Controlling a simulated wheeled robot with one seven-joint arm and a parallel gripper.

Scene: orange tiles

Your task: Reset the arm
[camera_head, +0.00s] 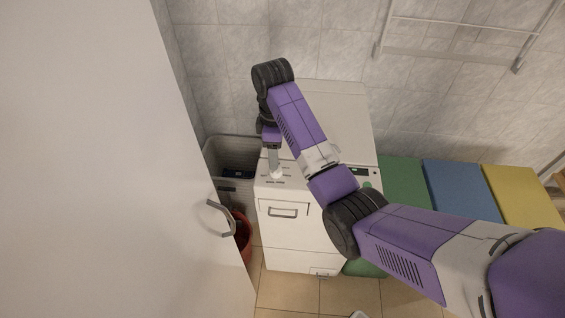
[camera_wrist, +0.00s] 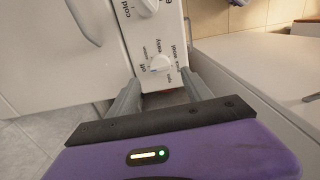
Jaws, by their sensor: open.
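My gripper (camera_head: 273,163) hangs at the end of my purple arm, over the front top edge of a white washing machine (camera_head: 290,240). In the wrist view my gripper (camera_wrist: 160,95) shows two grey fingers spread apart with nothing between them. A white dial (camera_wrist: 160,63) on the machine's control panel lies just beyond and between the fingertips. I cannot tell whether a finger touches the panel. A second white dial (camera_wrist: 147,8), near the word "cold", sits farther up in the wrist view. In the head view my gripper hides part of the panel.
A large white door or cabinet with a handle (camera_head: 214,217) fills the left. A light basket (camera_head: 228,150) and a red container (camera_head: 240,235) stand left of the machine. Green, blue (camera_head: 460,188) and yellow (camera_head: 522,195) lids are at right. A wall rack (camera_head: 460,30) hangs above.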

